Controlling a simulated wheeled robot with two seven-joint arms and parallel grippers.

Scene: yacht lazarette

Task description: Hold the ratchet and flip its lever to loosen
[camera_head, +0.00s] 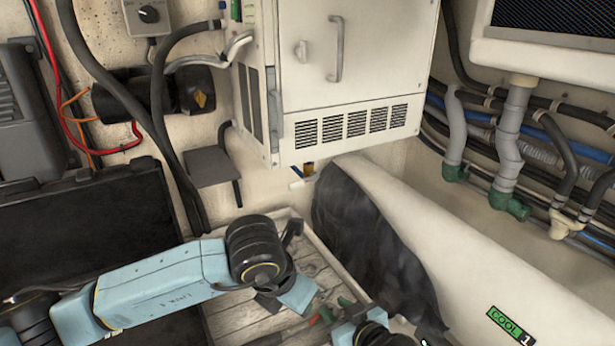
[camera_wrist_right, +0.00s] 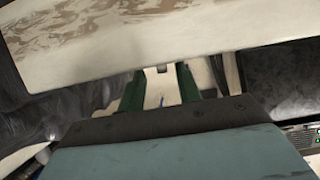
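In the head view my right gripper (camera_head: 335,308) is low in the middle, over the slatted wooden surface, with its two green fingers apart. In the right wrist view its fingers (camera_wrist_right: 159,88) are also spread, with a pale surface between them and no object clearly held. My left arm comes in from the left, and its blue hand (camera_head: 298,294) is just left of the right gripper; its fingertips cannot be made out. A small reddish piece (camera_head: 313,321) shows near the right gripper, too small to identify. I cannot make out the ratchet or its lever in either view.
The slatted wooden surface (camera_head: 240,313) lies under both hands. A white cabinet (camera_head: 345,75) hangs above and behind it. A large pale rounded body (camera_head: 450,255) with a dark cover (camera_head: 365,225) closes in the right side. A black case (camera_head: 90,230) stands left; hoses run along the walls.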

